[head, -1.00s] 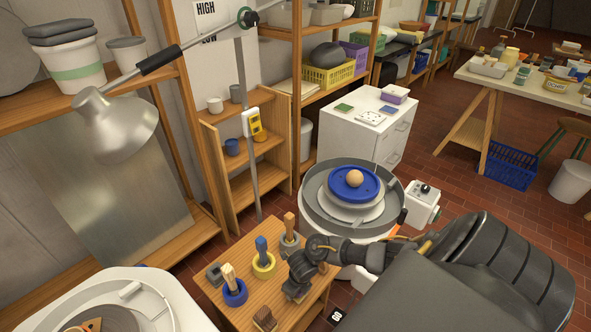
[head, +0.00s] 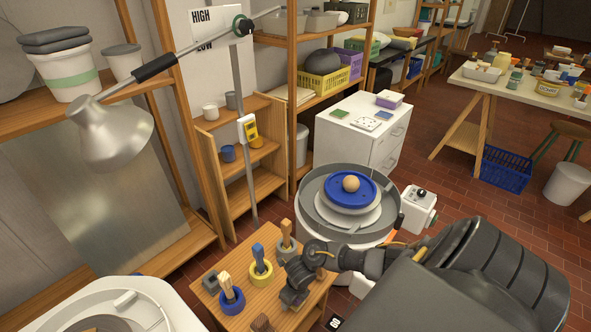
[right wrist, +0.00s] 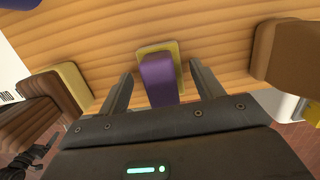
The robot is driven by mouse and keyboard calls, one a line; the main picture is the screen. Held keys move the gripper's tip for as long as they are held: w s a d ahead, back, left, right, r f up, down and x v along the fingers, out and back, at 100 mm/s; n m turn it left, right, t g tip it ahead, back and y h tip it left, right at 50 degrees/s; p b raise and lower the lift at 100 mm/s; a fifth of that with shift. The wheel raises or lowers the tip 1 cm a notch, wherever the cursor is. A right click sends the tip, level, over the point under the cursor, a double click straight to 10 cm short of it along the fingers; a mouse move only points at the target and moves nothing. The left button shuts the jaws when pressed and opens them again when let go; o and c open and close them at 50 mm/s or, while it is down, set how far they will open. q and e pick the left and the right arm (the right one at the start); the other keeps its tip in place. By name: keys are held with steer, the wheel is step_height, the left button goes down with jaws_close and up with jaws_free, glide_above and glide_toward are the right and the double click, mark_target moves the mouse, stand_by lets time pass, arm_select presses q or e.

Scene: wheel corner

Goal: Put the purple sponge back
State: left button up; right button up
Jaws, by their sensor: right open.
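The purple sponge (right wrist: 158,82) is a purple block with a yellowish part behind it, on the wooden stand top (right wrist: 90,30) in the right wrist view. My right gripper (head: 292,298) points down over the front right of the small wooden stand (head: 243,300) in the head view. In the right wrist view its two fingers are apart, one on each side of the sponge, with gaps visible. The sponge is hidden behind my gripper in the head view.
Brown blocks flank the sponge, one at left (right wrist: 45,115) and one at right (right wrist: 298,58). On the stand are handled tools in blue (head: 231,300), yellow (head: 261,273) and grey (head: 286,250) holders. The potter's wheel (head: 310,200) stands close behind my arm.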

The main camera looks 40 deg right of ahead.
steer(key=r, duration=0.3)
steer(key=r+p, duration=0.1)
steer(key=r, duration=0.2)
steer(key=s+r+p, duration=0.1)
steer(key=r, duration=0.2)
steer(key=shift+s+d+r, duration=0.1)
steer(key=shift+d+r, duration=0.05)
steer(key=shift+d, duration=0.1)
steer(key=shift+s+r, duration=0.1)
steer(key=shift+r, duration=0.15)
arm_select(q)
steer(key=shift+d+r, duration=0.2)
steer(key=shift+r, duration=0.35)
steer(key=shift+d+r, duration=0.2)
steer(key=shift+r, duration=0.35)
arm_select(e)
steer(key=shift+a, duration=0.1)
